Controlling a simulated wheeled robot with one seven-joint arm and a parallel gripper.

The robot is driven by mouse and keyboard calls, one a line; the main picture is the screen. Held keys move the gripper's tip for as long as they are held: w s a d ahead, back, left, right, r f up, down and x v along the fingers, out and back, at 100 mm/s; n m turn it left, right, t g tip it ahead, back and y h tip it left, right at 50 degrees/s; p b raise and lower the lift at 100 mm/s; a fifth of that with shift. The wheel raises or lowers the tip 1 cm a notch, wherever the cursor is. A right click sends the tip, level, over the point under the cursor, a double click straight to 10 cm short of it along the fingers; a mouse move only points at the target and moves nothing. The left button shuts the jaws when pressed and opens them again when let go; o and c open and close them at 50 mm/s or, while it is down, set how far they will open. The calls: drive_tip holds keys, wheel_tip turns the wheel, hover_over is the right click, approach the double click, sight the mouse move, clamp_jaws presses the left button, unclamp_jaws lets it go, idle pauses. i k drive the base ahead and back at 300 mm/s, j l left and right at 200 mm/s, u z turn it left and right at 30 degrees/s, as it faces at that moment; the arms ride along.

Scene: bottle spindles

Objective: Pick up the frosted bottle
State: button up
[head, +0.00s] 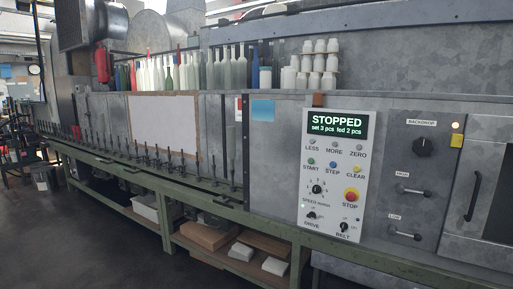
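A row of bottles stands on top of the grey metal machine, at the back left of the head view. Several are white or pale and cloudy, such as a white bottle (150,76) and a greyish, translucent bottle (226,70). I cannot tell which one is the frosted bottle. A green bottle (133,77) and a dark blue bottle (255,68) stand in the same row. My gripper is not in view.
Upright spindles (146,152) line the green bench (150,176) along its length. A control panel (334,180) reads "STOPPED, set 3 pcs fed 2 pcs". Boxes (208,236) fill the lower shelf. Dark floor (70,240) is open at left.

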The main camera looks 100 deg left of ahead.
sight(231, 130)
drive_tip(key=u, duration=3.2)
drive_tip(key=i+u, duration=0.2)
drive_tip(key=u, duration=0.15)
drive_tip(key=i+l+u, duration=0.1)
drive_tip(key=u, duration=0.25)
drive_tip(key=i+l+u, duration=0.25)
drive_tip(key=i+l, duration=0.3)
drive_tip(key=i+l+u, duration=0.25)
drive_tip(key=i+l, duration=0.45)
